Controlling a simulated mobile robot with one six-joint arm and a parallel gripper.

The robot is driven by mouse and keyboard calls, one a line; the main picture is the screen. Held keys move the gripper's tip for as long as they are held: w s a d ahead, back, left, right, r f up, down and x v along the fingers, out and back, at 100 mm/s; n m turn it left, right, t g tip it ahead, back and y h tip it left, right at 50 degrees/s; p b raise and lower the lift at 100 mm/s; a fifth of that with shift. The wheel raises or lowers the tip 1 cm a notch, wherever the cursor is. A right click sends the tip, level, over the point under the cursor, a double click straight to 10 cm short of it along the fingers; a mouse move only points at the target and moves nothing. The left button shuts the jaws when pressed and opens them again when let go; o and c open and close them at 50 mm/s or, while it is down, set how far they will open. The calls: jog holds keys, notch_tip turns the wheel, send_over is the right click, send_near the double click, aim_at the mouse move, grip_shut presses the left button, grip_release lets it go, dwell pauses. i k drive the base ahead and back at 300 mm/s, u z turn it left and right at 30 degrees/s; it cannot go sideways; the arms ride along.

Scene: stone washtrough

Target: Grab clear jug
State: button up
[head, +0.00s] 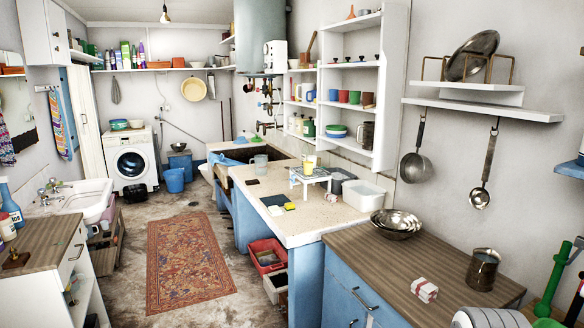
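A small see-through vessel (261,164), which looks like a clear jug, stands upright on the pale stone counter (305,222) near the trough edge. It is too small to tell whether it has a handle or spout. Another small glass-like vessel with something yellow (309,163) stands behind a small white stand (311,176). My gripper is not in view. A rounded grey and white shape at the bottom right edge looks like part of my arm.
A brown worktop (410,262) in front holds a metal bowl (396,222), a metal can (482,270) and a red-and-white packet (424,290). A white basin (363,196) stands on the counter. A rug (187,262) lies on the floor aisle. A red crate (267,255) sits beside the counter.

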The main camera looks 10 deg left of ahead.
aim_at(260, 162)
jog(key=u, duration=0.3)
jog(key=i, duration=0.4)
jog(key=u, duration=0.8)
jog(key=i, duration=1.5)
jog(key=u, duration=0.8)
jog(key=i, duration=1.65)
jog(key=z, duration=0.2)
jog(key=i, duration=1.55)
jog(key=z, duration=1.5)
jog(key=i, duration=1)
jog(key=z, duration=0.55)
jog(key=k, duration=0.35)
jog(key=z, duration=0.3)
jog(key=i, duration=0.5)
